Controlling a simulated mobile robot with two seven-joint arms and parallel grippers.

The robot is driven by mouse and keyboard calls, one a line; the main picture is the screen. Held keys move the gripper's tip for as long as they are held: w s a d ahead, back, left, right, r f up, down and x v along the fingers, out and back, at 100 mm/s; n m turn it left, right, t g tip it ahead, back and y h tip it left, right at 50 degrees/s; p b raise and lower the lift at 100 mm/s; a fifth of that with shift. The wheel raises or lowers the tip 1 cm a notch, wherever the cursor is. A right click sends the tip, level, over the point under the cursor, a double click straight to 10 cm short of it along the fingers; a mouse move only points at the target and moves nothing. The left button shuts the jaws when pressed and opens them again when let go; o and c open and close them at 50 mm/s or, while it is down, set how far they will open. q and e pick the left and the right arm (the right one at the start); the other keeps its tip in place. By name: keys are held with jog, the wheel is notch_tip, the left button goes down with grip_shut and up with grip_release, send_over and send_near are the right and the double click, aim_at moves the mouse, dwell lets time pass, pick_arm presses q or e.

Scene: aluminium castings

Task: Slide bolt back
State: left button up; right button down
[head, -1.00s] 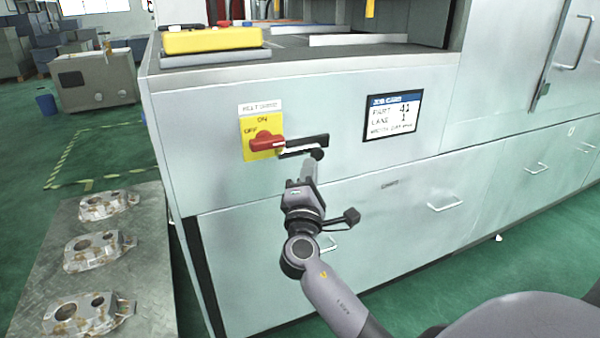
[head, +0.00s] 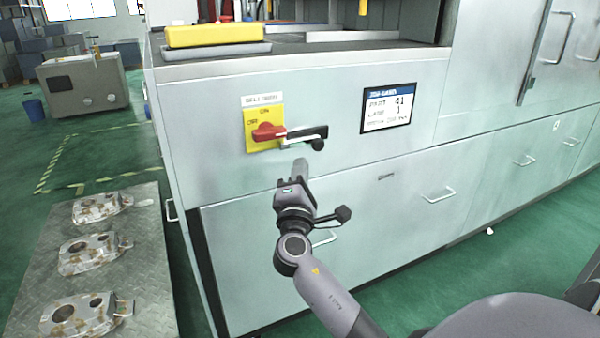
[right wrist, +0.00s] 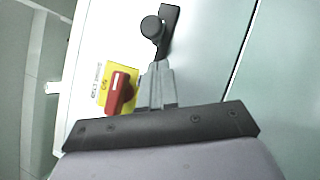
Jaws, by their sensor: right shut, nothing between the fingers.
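The bolt (head: 295,136) is a pale bar at a black bracket (head: 310,131) on the cabinet front, with a round black knob (head: 318,144) at its right end. Its left end lies at the tip of the red switch handle (head: 268,132); I cannot tell if it overlaps it. The handle points right on a yellow ON/OFF plate (head: 279,120). My right gripper (head: 300,164) is shut and empty, just below the knob and apart from it. In the right wrist view, the fingertips (right wrist: 160,66) sit between the knob (right wrist: 152,27) and red handle (right wrist: 120,92). My left gripper is out of view.
A job card display (head: 389,108) is right of the bolt. Drawer handles (head: 438,194) stick out lower down. A yellow box (head: 214,34) sits on the ledge above. A metal table (head: 150,235) with castings (head: 98,207) stands at left.

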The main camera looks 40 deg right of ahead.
pick_arm(q)
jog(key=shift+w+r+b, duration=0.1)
jog(key=shift+b, duration=0.3)
pick_arm(e)
jog(key=v, duration=1)
jog(key=shift+a, duration=0.35)
jog(key=shift+f, duration=0.2)
